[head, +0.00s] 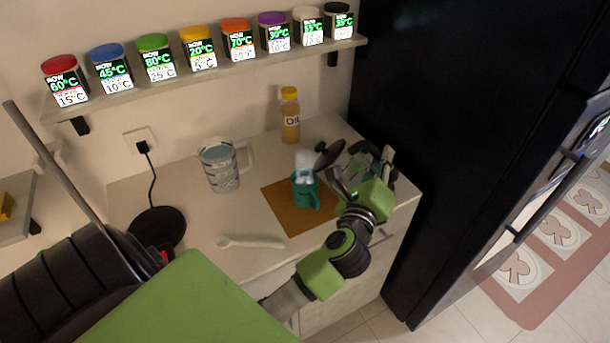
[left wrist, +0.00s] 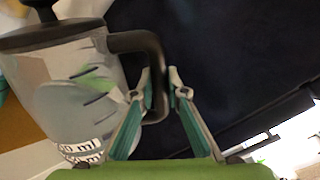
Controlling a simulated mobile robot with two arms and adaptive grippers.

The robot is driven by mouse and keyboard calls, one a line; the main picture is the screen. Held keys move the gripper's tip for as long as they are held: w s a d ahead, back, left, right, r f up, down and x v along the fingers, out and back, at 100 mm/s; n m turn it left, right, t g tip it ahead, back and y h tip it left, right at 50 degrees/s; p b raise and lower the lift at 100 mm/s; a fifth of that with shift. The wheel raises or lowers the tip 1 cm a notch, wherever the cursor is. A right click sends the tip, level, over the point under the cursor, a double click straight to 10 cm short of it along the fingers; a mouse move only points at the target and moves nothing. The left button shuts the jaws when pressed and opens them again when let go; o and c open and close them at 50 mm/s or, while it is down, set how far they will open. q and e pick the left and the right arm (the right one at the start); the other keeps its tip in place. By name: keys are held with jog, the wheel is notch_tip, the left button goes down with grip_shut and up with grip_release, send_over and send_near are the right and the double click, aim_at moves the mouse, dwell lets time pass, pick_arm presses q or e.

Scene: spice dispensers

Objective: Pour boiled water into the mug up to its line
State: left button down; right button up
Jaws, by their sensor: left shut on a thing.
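A teal mug (head: 306,190) stands on the brown mat on the counter. A whitish patch shows at and above its mouth; I cannot tell if it is water or steam. My left gripper (head: 378,168) is shut on the dark handle of a glass kettle (left wrist: 75,75), just right of the mug. In the head view the kettle's dark lid (head: 328,154) leans left towards the mug, and my gripper partly hides its body. In the left wrist view the handle lies between my fingers (left wrist: 163,92), and clear liquid and ml marks show. The mug's line cannot be made out.
A clear jug (head: 220,165) stands left of the mat (head: 275,197), an oil bottle (head: 290,118) behind it. A white spoon (head: 250,242) lies in front. A black round base (head: 158,227) is corded to the wall. A tall black fridge (head: 440,130) bounds the right side.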

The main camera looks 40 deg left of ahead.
aim_at(370, 141)
pick_arm(q)
jog(key=shift+a+r, duration=0.1)
jog(key=shift+r, duration=0.45)
jog(key=shift+s+a+r+n+p, duration=0.15)
jog(key=shift+a+r+n+p, duration=0.2)
jog(key=shift+r+n, duration=0.2)
dwell(1.0)
jog(key=shift+a+r+n, duration=0.25)
jog(key=shift+r+n, duration=0.05)
jog(key=shift+n, duration=0.05)
dwell(0.6)
jog(key=shift+s+a+r+n+p, duration=0.15)
jog(key=shift+a+r+n+p, duration=0.15)
jog(key=shift+a+r+n, duration=0.15)
dwell(1.0)
jog(key=shift+s+a+r+n, duration=0.15)
jog(key=shift+a+r+n, duration=0.35)
jog(key=shift+r, duration=0.1)
dwell(2.9)
